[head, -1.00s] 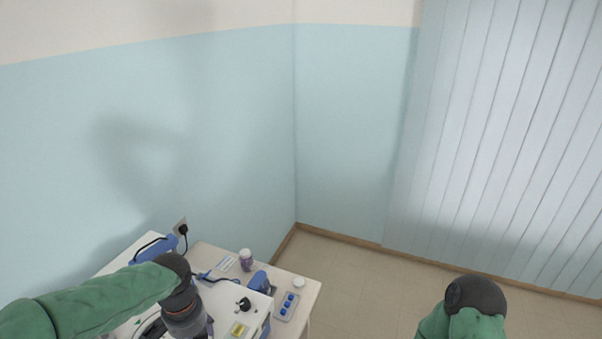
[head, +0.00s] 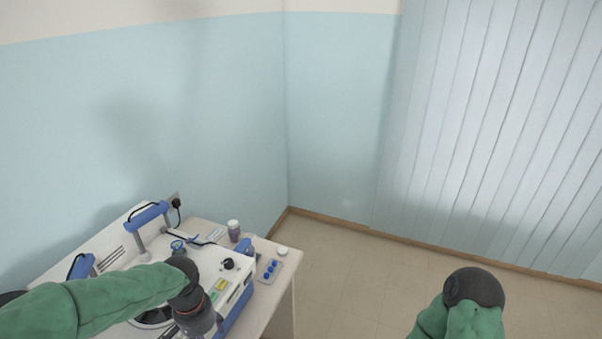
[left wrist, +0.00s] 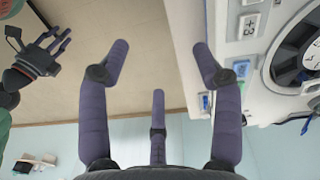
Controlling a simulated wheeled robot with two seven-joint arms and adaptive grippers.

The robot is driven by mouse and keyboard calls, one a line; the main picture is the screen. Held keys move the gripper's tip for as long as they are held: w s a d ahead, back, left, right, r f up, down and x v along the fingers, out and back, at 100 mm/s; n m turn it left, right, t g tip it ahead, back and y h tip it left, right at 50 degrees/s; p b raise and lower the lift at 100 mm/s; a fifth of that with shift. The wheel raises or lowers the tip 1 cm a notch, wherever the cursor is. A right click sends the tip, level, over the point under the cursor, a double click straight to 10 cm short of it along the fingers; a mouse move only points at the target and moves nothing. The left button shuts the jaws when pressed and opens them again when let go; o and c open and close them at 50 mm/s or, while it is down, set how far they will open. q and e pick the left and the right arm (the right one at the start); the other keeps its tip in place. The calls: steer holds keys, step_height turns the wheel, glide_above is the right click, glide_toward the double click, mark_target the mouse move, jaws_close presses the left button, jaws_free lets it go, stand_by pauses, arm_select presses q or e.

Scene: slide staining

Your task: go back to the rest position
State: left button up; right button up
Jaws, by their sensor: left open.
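My left gripper shows in the left wrist view (left wrist: 161,48) with its purple fingers spread apart and nothing between them. It hangs beside the edge of the white machine, over the pale floor. In the head view my left forearm reaches across the staining machine (head: 238,267), and the fingers are mostly cut off at the bottom edge. My right gripper (left wrist: 57,42) appears at the left of the left wrist view, fingers spread and empty. In the head view only my right arm shows at the lower right; its hand is out of view.
A blue-armed device (head: 150,214) stands at the back left of the table. A purple-labelled jar (head: 234,230), a grey tray with blue round items (head: 271,270) and a small white-lidded jar (head: 282,251) are near the table's right end. Floor (head: 350,270) right of the table is clear.

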arm_select(q)
steer(key=s+d+f+h+b, duration=0.1)
steer(key=d+f+b, duration=0.2)
steer(key=f, duration=0.6)
steer(key=s+d+f+n+h+b, duration=0.1)
steer(key=d+f+b, duration=0.2)
steer(key=f, duration=0.5)
steer(key=s+d+f+h+b, duration=0.1)
steer(key=d+f+b, duration=0.2)
steer(key=f, duration=0.6)
steer(key=s+d+f+n+b, duration=0.1)
steer(key=s+f+b, duration=0.3)
steer(key=f, duration=0.6)
steer(key=s+d+f+n+b, duration=0.2)
steer(key=s+f+b, duration=0.2)
steer(key=f, duration=0.6)
steer(key=shift+s+d+f+t, duration=0.3)
steer(key=shift+s+d+f, duration=0.1)
steer(key=shift+s, duration=0.2)
